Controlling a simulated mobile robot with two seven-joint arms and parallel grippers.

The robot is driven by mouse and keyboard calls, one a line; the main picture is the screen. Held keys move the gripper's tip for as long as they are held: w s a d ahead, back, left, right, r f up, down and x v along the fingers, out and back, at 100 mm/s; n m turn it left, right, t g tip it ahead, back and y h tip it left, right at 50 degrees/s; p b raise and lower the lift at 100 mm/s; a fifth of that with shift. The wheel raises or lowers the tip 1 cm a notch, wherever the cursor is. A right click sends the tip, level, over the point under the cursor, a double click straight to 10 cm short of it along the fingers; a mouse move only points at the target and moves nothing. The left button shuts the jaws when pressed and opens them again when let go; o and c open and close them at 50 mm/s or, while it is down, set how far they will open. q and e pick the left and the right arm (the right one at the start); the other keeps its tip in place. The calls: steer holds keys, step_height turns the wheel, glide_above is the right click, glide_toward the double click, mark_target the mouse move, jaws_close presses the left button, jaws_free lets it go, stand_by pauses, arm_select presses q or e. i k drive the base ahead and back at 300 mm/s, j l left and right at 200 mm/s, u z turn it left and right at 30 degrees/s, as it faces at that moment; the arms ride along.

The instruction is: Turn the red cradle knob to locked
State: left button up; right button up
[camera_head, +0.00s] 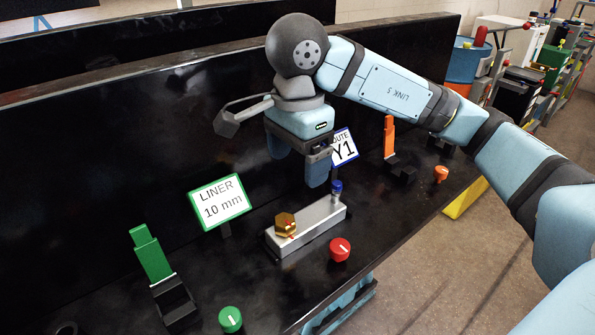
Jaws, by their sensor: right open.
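The red cradle knob (340,249) sits on the black bench top near its front edge. A small pale mark shows on its top face; I cannot tell which setting it points to. Beside it, up and to the left, is a grey metal block (310,227) with a gold hex fitting (285,224) on its left end and a blue-topped pin (336,188) at its right end. My right gripper (298,168) is open and empty, pointing down above the block, behind and apart from the red knob. My left gripper is out of view.
A green knob (230,319) and green clamp (151,255) stand at the left. An orange knob (440,174) and orange clamp (389,137) stand at the right. A black wall (110,150) rises behind.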

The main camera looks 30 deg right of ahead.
mark_target(340, 248)
steer(key=k+l, duration=0.1)
steer(key=k, duration=0.9)
